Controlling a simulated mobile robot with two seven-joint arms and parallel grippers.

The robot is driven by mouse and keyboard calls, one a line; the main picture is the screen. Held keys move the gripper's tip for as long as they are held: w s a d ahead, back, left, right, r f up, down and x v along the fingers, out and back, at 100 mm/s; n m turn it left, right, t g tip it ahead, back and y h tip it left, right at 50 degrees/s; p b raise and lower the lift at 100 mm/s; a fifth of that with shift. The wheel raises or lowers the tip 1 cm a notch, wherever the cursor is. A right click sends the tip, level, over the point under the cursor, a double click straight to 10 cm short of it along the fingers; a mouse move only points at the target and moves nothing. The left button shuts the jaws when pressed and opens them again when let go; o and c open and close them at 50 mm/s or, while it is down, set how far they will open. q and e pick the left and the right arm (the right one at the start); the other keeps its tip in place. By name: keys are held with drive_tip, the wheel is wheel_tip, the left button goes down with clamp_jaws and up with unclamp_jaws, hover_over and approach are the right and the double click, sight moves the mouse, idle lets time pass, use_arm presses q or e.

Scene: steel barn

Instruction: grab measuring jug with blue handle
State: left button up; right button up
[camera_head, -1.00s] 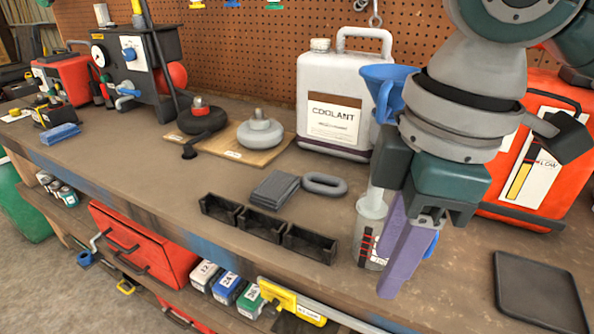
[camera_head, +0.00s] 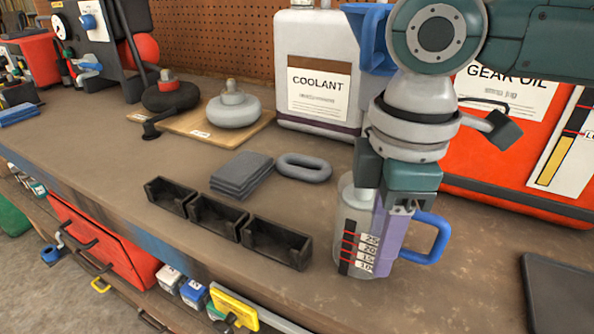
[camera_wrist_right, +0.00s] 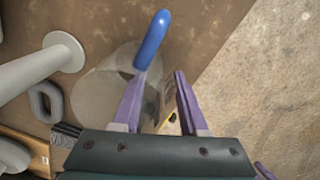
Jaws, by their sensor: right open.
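The clear measuring jug (camera_head: 352,230) stands upright on the workbench, with a dark and red scale on its front. Its blue handle (camera_head: 432,240) points to the right. My right gripper (camera_head: 388,260) points down at the jug's handle side, with its purple fingers partly overlapping the jug in the head view. In the right wrist view, the open fingers (camera_wrist_right: 160,78) are apart, and the blue handle (camera_wrist_right: 151,40) lies just beyond the left fingertip. The clear jug body (camera_wrist_right: 103,85) is left of the fingers there. Whether a finger touches the jug cannot be told. My left gripper is not in view.
A white coolant container (camera_head: 318,65) and a red gear oil can (camera_head: 500,165) stand behind. Black bins (camera_head: 275,243), a grey cloth stack (camera_head: 242,172) and a grey ring (camera_head: 303,167) lie left. A dark tray (camera_head: 560,295) lies right. Bare bench shows in front.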

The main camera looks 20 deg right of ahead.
wheel_tip(320, 180, down, 3)
drive_tip(key=shift+d+r, duration=0.1)
clamp_jaws()
idle(0.3)
idle(0.4)
